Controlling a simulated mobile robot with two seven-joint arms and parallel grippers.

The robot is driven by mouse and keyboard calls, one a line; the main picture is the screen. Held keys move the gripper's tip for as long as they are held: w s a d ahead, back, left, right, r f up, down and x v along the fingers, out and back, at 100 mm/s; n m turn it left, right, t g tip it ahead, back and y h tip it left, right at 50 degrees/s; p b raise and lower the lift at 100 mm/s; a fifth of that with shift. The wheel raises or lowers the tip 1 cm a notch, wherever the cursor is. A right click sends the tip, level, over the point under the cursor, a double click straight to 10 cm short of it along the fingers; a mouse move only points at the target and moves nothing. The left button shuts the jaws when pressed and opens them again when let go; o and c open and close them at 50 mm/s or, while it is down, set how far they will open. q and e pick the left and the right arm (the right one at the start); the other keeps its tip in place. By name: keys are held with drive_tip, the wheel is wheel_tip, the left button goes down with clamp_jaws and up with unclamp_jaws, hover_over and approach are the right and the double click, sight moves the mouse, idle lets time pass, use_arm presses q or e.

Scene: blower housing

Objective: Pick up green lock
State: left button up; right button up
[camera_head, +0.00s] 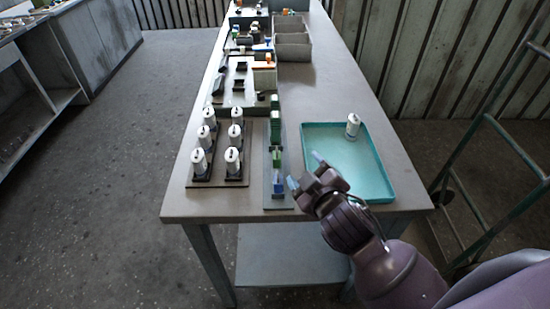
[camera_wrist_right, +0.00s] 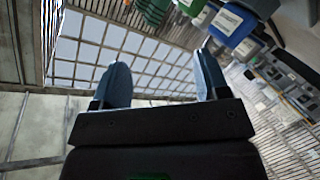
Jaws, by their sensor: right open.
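Green locks stand in a row on a narrow grey strip (camera_head: 279,203) on the table; one green lock (camera_head: 276,158) is near the strip's middle, and more green (camera_head: 275,128) shows farther back. A blue lock (camera_head: 278,187) is at the near end. In the right wrist view, green pieces (camera_wrist_right: 155,10) and a blue one with a white label (camera_wrist_right: 232,24) show at the top edge. My right gripper (camera_head: 304,171) is open and empty, just right of the strip, over the near left side of the teal tray. Its blue fingertips also show apart in the wrist view (camera_wrist_right: 163,75).
The teal tray (camera_head: 390,185) holds one white cylinder (camera_head: 353,125). Several white cylinders (camera_head: 233,160) stand on dark plates left of the strip. Grey bins (camera_head: 293,45) and small parts fill the back. A cart frame (camera_head: 485,205) stands at the right.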

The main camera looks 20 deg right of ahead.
drive_tip(key=w+a+r+n+t+y, duration=0.2)
drive_tip(key=a+r+n, duration=0.1)
drive_tip(key=w+a+r+n+t+y, duration=0.1)
drive_tip(key=a+r+n+y, duration=0.1)
drive_tip(key=shift+w+a+r, duration=0.1)
drive_tip(key=shift+w, duration=0.2)
drive_tip(key=a+r+n+g+y, duration=0.55)
drive_tip(key=a+n+y, duration=0.7)
drive_tip(key=n, duration=0.35)
drive_tip(key=n+g+h, duration=1.3)
drive_tip(key=n+h, duration=0.4)
drive_tip(key=n, duration=0.5)
approach(274, 155)
drive_tip(key=shift+w+d, duration=0.3)
drive_tip(key=shift+w, duration=0.2)
wheel_tip(274, 155, down, 5)
drive_tip(key=shift+f, duration=0.25)
drive_tip(key=shift+s+a+f, duration=0.1)
drive_tip(key=shift+s+f, duration=0.1)
drive_tip(key=shift+f, duration=1.15)
drive_tip(key=shift+s+a+f, duration=0.1)
drive_tip(key=shift+s+f, duration=0.05)
drive_tip(key=shift+f, duration=1.2)
drive_tip(key=c, duration=0.8)
